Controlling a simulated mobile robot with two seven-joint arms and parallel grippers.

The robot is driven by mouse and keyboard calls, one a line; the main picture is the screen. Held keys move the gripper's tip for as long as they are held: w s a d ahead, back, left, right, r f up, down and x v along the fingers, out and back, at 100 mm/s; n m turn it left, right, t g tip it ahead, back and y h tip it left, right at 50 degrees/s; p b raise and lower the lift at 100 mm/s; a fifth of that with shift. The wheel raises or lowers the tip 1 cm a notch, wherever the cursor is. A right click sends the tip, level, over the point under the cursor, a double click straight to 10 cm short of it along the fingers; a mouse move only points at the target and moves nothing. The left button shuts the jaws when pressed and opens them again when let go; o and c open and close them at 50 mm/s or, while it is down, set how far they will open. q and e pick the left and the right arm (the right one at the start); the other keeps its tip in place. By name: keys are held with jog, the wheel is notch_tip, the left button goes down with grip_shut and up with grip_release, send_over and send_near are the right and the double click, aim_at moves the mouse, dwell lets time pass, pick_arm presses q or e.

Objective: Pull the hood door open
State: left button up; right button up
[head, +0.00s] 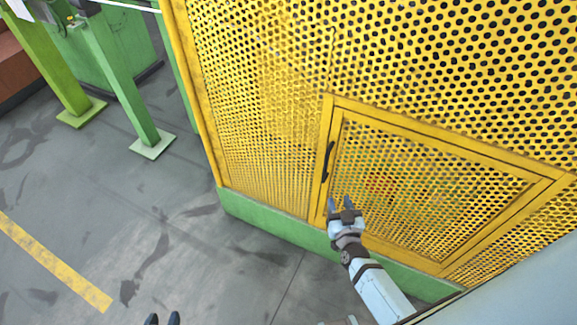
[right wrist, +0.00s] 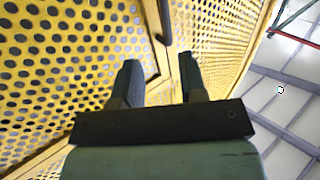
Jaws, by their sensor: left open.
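The hood door (head: 435,190) is a yellow perforated panel in a yellow frame, and it sits shut in the hood wall. A dark vertical handle (head: 327,161) is on its left edge. My right gripper (head: 340,202) is open and empty, just below and slightly right of the handle. In the right wrist view the two fingers of the right gripper (right wrist: 158,80) are apart, with the lower end of the dark handle (right wrist: 161,22) ahead of the gap and not between them. My left gripper (head: 163,319) shows only its fingertips at the bottom edge; they are apart, far from the door.
The yellow perforated hood (head: 260,90) stands on a green base rail (head: 265,227). Green machine legs (head: 120,90) stand at the upper left. The grey floor (head: 190,240) left of the hood is clear, with a yellow painted line (head: 55,265).

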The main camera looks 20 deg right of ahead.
aim_at(326, 167)
jog(key=b+x, duration=0.1)
jog(key=x, duration=0.3)
jog(key=b+x, duration=0.2)
jog(key=x, duration=0.3)
jog(key=b+x, duration=0.2)
jog(key=x, duration=0.2)
jog(key=shift+w+a+f, duration=0.1)
jog(key=shift+w+a, duration=0.15)
jog(key=shift+a, duration=0.1)
jog(key=shift+w+d, duration=0.15)
jog(key=shift+w, duration=0.4)
pick_arm(q)
jog(key=f, duration=0.3)
jog(key=a+f, duration=0.1)
jog(key=f, duration=0.1)
jog(key=shift+s+f, duration=0.1)
jog(key=shift+s, duration=0.05)
pick_arm(e)
grip_shut()
